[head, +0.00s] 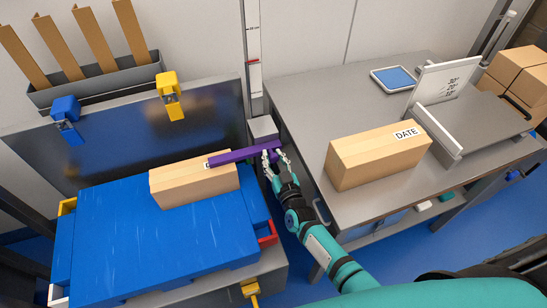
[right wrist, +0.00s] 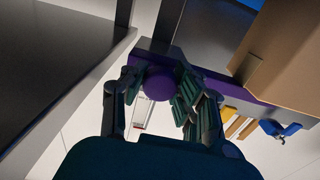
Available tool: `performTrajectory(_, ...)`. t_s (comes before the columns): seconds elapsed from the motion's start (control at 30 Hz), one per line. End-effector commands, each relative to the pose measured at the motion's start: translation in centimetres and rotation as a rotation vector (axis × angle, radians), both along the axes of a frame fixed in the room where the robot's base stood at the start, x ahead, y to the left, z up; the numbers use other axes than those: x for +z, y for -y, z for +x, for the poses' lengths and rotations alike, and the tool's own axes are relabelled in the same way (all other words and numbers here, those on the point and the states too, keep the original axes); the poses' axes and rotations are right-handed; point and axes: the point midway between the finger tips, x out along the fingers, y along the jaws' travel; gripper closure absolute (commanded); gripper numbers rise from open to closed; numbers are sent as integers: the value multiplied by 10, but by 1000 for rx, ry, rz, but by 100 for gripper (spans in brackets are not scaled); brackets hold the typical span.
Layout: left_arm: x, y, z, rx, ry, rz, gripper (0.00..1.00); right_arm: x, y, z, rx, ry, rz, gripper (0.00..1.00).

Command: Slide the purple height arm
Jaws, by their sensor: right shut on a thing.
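The purple height arm (head: 238,155) is a flat bar that reaches from the post beside the metal table leftwards over the top of a cardboard box (head: 190,186). Its right end carries a round purple knob (right wrist: 158,83), seen in the right wrist view. My right gripper (head: 273,156) is shut on the height arm at this knob, with a finger on each side of it. The fingers partly hide the bar's right end in the head view. Whether the bar touches the box top I cannot tell. My left gripper is not in view.
The box stands on a blue stacked load (head: 165,240). An upright scale (head: 253,60) rises behind the post. To the right is a metal table (head: 300,100) with a box labelled DATE (head: 375,158), a blue-screened tablet (head: 393,79) and an angle plate (head: 445,90).

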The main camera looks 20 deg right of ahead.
Motion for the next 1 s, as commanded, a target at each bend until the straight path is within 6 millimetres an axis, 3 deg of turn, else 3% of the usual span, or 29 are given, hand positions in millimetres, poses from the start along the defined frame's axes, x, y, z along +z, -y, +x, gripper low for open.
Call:
performTrajectory(0.13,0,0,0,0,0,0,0,-2,-1,-1,2,-5,0,100)
performTrajectory(0.17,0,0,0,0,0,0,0,-2,-1,-1,2,-5,0,71)
performTrajectory(0.37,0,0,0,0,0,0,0,-1,-1,-1,1,-3,0,45)
performTrajectory(0.73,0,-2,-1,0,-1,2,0,-1,0,-8,0,-2,1,45)
performTrajectory(1.0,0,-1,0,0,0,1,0,-2,2,-60,0,-5,1,45)
